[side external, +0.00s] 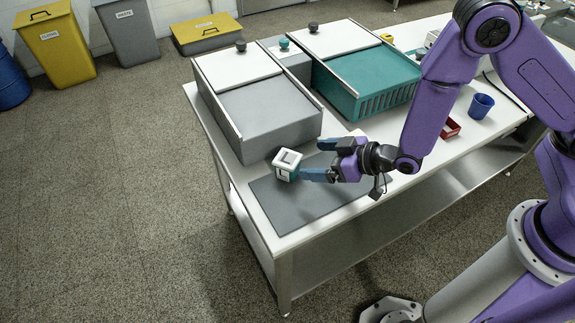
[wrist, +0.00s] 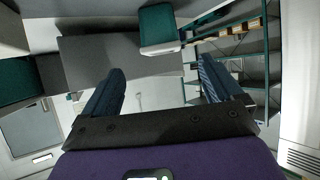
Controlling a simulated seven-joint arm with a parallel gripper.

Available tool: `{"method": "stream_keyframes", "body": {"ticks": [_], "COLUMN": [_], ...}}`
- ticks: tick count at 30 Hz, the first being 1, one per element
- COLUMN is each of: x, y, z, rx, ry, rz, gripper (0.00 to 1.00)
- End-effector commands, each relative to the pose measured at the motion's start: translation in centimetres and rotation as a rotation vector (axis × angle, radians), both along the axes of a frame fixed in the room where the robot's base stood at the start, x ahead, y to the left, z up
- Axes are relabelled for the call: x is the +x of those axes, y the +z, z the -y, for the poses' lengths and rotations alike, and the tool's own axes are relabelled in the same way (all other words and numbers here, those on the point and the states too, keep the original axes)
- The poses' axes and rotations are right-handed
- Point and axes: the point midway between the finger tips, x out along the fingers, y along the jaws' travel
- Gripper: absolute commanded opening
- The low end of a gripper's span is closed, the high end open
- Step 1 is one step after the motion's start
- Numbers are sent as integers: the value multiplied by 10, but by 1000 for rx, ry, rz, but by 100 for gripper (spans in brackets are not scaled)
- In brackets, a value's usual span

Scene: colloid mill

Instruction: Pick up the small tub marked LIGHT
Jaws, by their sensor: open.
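A small tub (side external: 287,162) with a white top frame and teal lower sides stands by the back edge of the grey mat on the table. No LIGHT mark is readable on it. My gripper (side external: 314,159) is just right of the tub with its blue fingers apart, pointing left, and nothing shows between them. The lower finger's tip is close to the tub; I cannot tell if they touch.
A large grey box (side external: 265,110) stands right behind the tub, with a teal box (side external: 375,80) to its right. The grey mat (side external: 300,205) is bare in front.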

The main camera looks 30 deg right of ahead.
Motion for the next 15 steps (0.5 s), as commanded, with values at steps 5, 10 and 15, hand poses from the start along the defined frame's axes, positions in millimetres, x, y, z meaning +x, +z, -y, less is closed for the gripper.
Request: {"method": "stream_keyframes", "body": {"ticks": [5, 10, 15], "x": [19, 28, 33], "y": [-12, -18, -22], "z": [-12, -19, -23], "rx": [0, 0, 0], "ry": [-1, 1, 1], "rz": [0, 0, 0], "gripper": [93, 93, 93]}}
